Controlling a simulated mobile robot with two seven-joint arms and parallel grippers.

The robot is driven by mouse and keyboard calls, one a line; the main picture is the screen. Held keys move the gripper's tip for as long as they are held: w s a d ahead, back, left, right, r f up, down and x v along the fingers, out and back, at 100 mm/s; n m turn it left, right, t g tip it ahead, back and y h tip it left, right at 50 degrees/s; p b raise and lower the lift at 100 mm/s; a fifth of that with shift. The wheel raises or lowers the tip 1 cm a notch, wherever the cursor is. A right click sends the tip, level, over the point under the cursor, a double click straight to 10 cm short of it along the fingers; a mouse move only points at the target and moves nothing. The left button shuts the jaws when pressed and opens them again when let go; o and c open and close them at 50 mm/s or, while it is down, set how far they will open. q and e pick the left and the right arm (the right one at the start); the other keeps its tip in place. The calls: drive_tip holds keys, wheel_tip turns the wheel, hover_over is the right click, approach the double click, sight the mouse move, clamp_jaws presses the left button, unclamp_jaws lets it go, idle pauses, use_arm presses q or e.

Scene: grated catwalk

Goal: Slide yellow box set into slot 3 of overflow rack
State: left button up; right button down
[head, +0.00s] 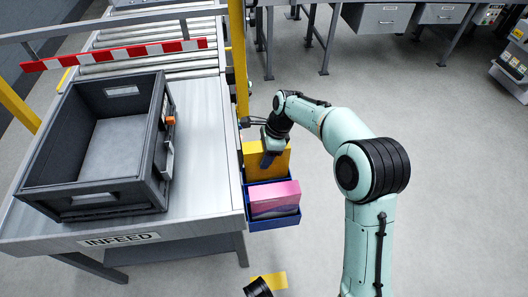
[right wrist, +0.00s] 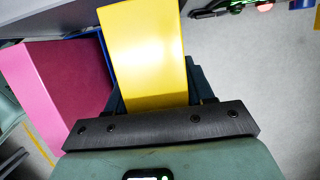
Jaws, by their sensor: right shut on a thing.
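The yellow box set (head: 280,158) is in the grip of my right gripper (head: 268,157), beside the grey table's right edge. It also shows in the right wrist view (right wrist: 142,55), running away from the shut jaws. The blue overflow rack (head: 272,225) hangs at that table edge. A pink box (head: 275,204) sits in its near compartment, and it also shows left of the yellow box in the right wrist view (right wrist: 60,85). The yellow box is at the compartment behind the pink box; its lower edge is hidden, so I cannot tell how deep it sits.
A dark grey open crate (head: 97,200), empty, stands on the infeed table (head: 205,205). A yellow post (head: 239,60) rises close behind the rack. A red-and-white bar (head: 115,54) crosses the rollers.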

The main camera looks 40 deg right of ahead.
use_arm(q)
drive_tip(key=shift+f+b, duration=0.45)
drive_tip(key=shift+f, duration=0.15)
use_arm(e)
drive_tip(key=shift+f, duration=1.25)
unclamp_jaws()
use_arm(q)
drive_tip(key=shift+w, duration=0.1)
drive_tip(key=s+d+r+g+h+p, duration=0.1)
drive_tip(key=s+d+r+p, duration=0.3)
drive_tip(key=s+r+p, duration=0.4)
drive_tip(key=shift+s+r+m+g, duration=0.35)
drive_tip(key=shift+r+g, duration=0.15)
drive_tip(key=shift+g, duration=0.4)
use_arm(e)
drive_tip(key=shift+r, duration=4)
